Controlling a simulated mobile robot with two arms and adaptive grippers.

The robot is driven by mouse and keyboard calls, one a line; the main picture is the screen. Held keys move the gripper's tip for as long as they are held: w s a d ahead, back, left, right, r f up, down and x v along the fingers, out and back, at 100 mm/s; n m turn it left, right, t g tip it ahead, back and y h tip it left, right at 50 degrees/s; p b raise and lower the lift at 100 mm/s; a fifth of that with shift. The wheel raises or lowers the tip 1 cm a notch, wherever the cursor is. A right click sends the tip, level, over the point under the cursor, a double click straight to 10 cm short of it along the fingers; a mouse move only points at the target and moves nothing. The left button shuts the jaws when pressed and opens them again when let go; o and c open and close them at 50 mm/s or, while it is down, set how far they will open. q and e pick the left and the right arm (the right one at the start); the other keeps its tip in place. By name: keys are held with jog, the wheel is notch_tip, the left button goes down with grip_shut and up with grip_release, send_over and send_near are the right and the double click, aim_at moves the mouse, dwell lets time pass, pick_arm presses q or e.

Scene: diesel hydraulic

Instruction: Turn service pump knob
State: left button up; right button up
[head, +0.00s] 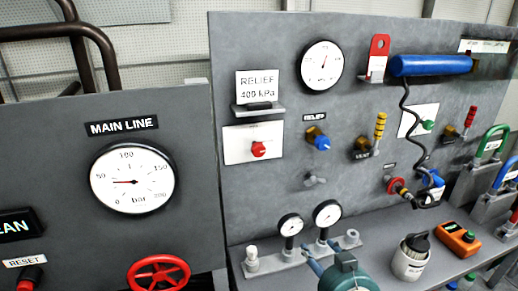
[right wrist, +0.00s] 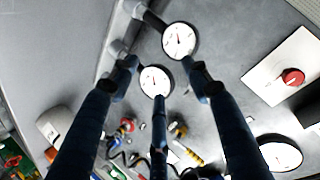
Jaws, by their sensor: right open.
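A red knob (head: 259,149) sits on a white plate below a sign reading "RELIEF 400 kPa"; it also shows in the right wrist view (right wrist: 293,77). A blue knob (head: 319,141) on a brass body is to its right, under a label that seems to read "RELIEF". I cannot read a service pump label on either. My right gripper (head: 322,256) is at the bottom of the head view, in front of two small gauges, below and right of the red knob. My left gripper is out of view.
Two small gauges (head: 291,225) (head: 327,213) stand on a manifold. A large dial (head: 322,67) is higher up. A blue cylinder (head: 431,65) with a coiled black cable hangs at right. A white canister (head: 409,262) and orange device (head: 458,238) stand on the shelf. A red handwheel (head: 159,273) is lower left.

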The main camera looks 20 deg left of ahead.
jog(key=w+a+r+t+y, duration=0.2)
jog(key=w+a+r, duration=0.3)
jog(key=r, duration=0.4)
jog(key=t+y, duration=0.1)
jog(key=y, duration=0.2)
send_near(260, 151)
jog(key=w, duration=0.1)
jog(key=shift+n, duration=0.3)
jog(key=p+x, duration=0.1)
jog(key=x, duration=0.3)
jog(key=p+x, duration=0.2)
jog(key=x, duration=0.2)
jog(key=shift+a, duration=0.4)
jog(key=shift+p+x, duration=0.35)
jog(key=shift+x, duration=0.5)
jog(key=shift+f, duration=0.1)
jog(key=shift+c, duration=0.5)
jog(key=c, duration=1.1)
